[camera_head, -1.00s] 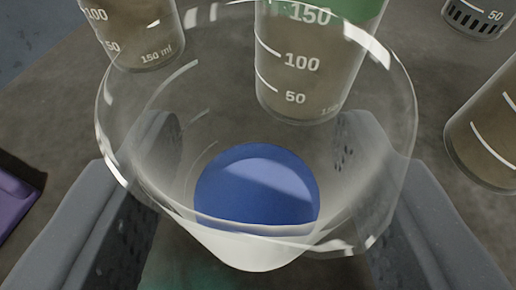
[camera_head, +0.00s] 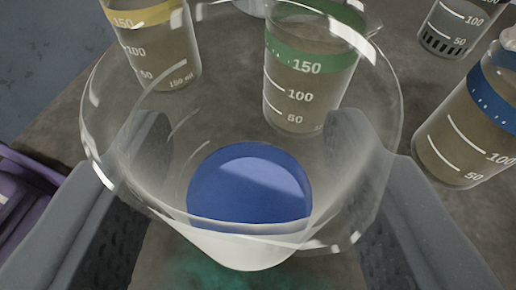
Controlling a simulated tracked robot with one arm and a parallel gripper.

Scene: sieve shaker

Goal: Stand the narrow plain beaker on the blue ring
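My gripper (camera_head: 255,215) is shut on a clear plain beaker (camera_head: 100,110), with one grey finger at each side. I look down through its wide rim, which fills the middle of the view. A flat blue disc (camera_head: 250,180) shows low inside the beaker and seems to be its contents. The beaker has no coloured band that I can see. I cannot tell how far its base is above the surface. No blue ring on the surface is visible.
Beakers with a yellow band (camera_head: 148,18), a green band (camera_head: 312,45) and a blue band (camera_head: 490,98) stand ahead on the grey surface (camera_head: 70,125). A beaker with dark stripes (camera_head: 445,40) stands far right. A purple object (camera_head: 18,200) is at the left edge.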

